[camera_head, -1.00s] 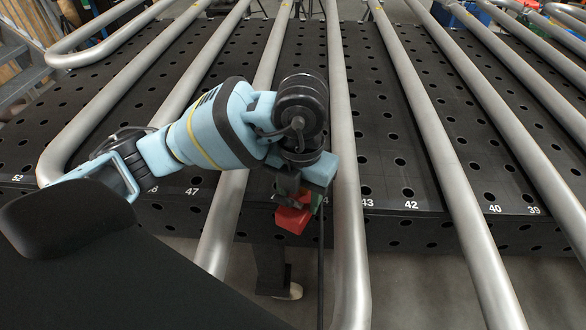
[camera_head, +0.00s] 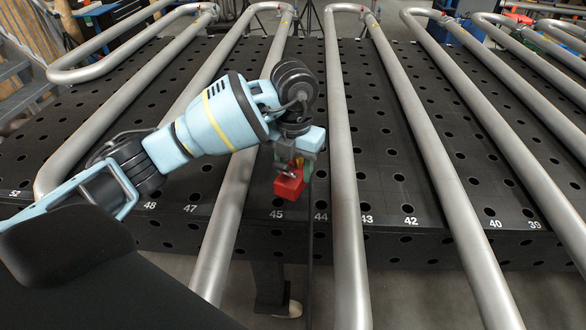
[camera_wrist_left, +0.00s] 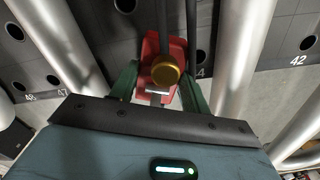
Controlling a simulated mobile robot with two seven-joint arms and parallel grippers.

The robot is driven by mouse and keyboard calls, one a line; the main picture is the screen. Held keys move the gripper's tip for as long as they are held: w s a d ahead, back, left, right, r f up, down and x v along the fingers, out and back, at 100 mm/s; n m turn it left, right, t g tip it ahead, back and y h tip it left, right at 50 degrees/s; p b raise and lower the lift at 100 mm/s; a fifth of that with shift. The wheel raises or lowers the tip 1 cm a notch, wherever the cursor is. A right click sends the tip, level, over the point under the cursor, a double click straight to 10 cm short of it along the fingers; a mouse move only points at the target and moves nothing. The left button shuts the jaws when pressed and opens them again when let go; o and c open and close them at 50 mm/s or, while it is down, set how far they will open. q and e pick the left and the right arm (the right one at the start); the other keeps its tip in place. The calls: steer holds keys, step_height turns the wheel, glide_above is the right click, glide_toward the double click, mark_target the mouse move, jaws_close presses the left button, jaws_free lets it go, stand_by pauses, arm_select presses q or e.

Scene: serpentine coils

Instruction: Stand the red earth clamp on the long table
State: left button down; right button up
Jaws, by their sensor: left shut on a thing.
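The red earth clamp (camera_head: 289,185) is held in my left gripper (camera_head: 296,163). In the head view it appears over the front strip of the long black perforated table (camera_head: 385,150), close above the number 45. I cannot tell whether it touches the table. In the left wrist view the clamp (camera_wrist_left: 150,48) sits between the two green fingers of my left gripper (camera_wrist_left: 158,88), with a brass-coloured knob facing the camera. The gripper hides part of the clamp in the head view. My right gripper is not in view.
Thick grey serpentine tubes (camera_head: 343,170) run front to back over the table, one on each side of the clamp. They project past the numbered front edge. A thin dark cable (camera_head: 309,250) hangs below the clamp. Bare perforated strips lie between the tubes.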

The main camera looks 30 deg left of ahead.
mark_target(293, 168)
arm_select(q)
steer(key=shift+w+a, duration=0.45)
steer(key=shift+w, duration=0.25)
steer(key=shift+w+a, duration=0.4)
steer(key=shift+w, duration=0.25)
steer(key=shift+f, duration=1.75)
steer(key=shift+f, duration=0.15)
steer(key=c, duration=0.7)
jaws_free()
steer(key=shift+f, duration=0.1)
step_height(293, 168, up, 12)
steer(key=shift+r, duration=0.15)
